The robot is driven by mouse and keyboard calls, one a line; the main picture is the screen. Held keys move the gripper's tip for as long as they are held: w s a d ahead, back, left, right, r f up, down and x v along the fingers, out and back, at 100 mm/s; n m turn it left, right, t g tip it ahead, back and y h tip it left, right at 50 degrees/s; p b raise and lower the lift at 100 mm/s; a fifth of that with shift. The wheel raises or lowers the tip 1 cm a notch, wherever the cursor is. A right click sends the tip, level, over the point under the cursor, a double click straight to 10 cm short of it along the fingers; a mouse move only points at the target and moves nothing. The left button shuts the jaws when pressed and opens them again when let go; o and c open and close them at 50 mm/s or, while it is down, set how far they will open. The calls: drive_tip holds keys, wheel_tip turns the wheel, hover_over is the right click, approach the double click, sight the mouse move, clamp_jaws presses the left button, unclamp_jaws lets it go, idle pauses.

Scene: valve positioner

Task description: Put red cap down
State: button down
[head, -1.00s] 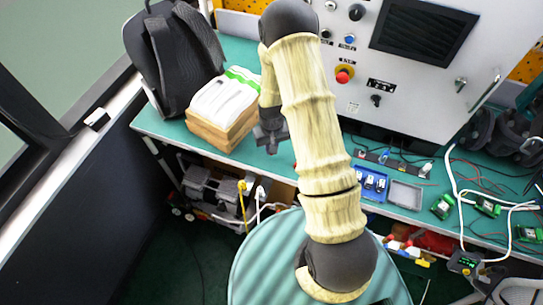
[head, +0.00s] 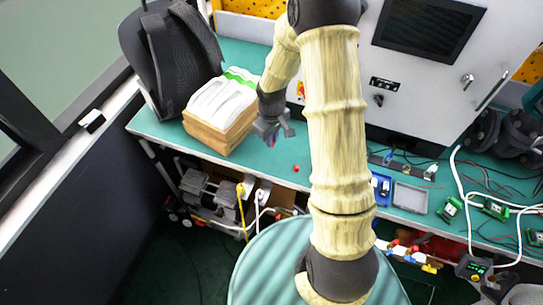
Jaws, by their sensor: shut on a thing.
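My gripper (head: 270,137) hangs over the green bench top, just right of the wooden box. It points down and is shut on a small reddish thing (head: 271,142), the red cap as far as I can tell. The fingers hide most of it, and I cannot tell whether it touches the bench. Another small red round piece (head: 296,168) lies near the bench's front edge, right of and nearer than my gripper.
The wooden box (head: 216,137) with white packs stands left of my gripper, beside a black backpack (head: 172,60). A blue tray (head: 382,187) and a grey tray (head: 410,198) lie right of my arm. The grey control cabinet (head: 420,95) stands behind. Bench (head: 262,160) around the gripper is mostly clear.

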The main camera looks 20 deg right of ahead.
hover_over(271, 159)
drive_tip(key=shift+s+f, duration=0.1)
drive_tip(key=shift+f, duration=2.1)
drive_tip(key=shift+f+p, duration=0.45)
drive_tip(key=shift+f, duration=1.65)
drive_tip(key=shift+f, duration=0.15)
drive_tip(key=c, duration=1.5)
unclamp_jaws()
drive_tip(key=shift+o, duration=0.2)
wheel_tip(271, 159, up, 12)
drive_tip(key=shift+r+b, duration=0.2)
drive_tip(key=shift+b, duration=0.55)
